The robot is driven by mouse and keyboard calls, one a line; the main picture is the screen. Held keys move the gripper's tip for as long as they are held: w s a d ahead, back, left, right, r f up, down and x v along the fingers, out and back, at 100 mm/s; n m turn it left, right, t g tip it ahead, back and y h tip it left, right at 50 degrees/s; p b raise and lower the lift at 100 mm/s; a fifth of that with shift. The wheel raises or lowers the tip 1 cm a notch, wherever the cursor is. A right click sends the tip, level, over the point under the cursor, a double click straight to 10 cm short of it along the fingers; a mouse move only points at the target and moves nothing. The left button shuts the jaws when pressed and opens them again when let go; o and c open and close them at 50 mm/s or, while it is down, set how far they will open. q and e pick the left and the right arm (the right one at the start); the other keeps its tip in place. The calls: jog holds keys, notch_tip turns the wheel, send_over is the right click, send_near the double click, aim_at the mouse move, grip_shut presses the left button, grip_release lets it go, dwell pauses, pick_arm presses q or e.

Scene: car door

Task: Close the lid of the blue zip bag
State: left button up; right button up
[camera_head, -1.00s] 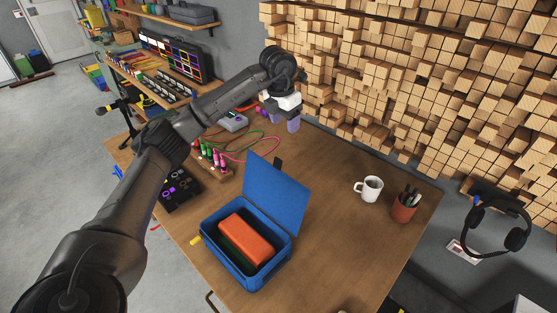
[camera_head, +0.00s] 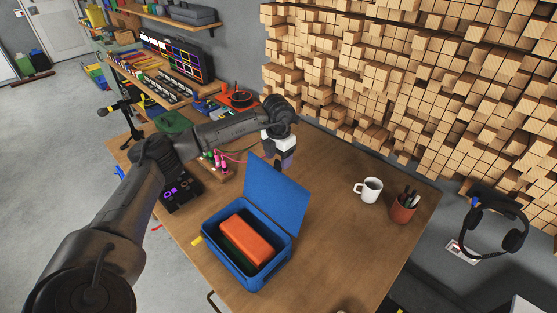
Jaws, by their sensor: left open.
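The blue zip bag (camera_head: 268,272) stands on the wooden table with its blue lid (camera_head: 275,193) raised at the back. An orange block-like item (camera_head: 248,240) and a dark green one lie inside it. My left gripper (camera_head: 286,160) is open, behind the top of the raised lid. The lid hides part of its fingers, and I cannot tell whether they touch it. My right gripper is not in view.
A white mug (camera_head: 368,190) and a brown pen cup (camera_head: 403,208) stand to the right on the table (camera_head: 335,250). Colored cables and a dark device (camera_head: 182,192) lie to the left. The table right of the bag is clear.

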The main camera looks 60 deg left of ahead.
pick_arm(q)
jog(key=shift+f, duration=1.1)
jog(key=shift+c, duration=0.3)
grip_shut()
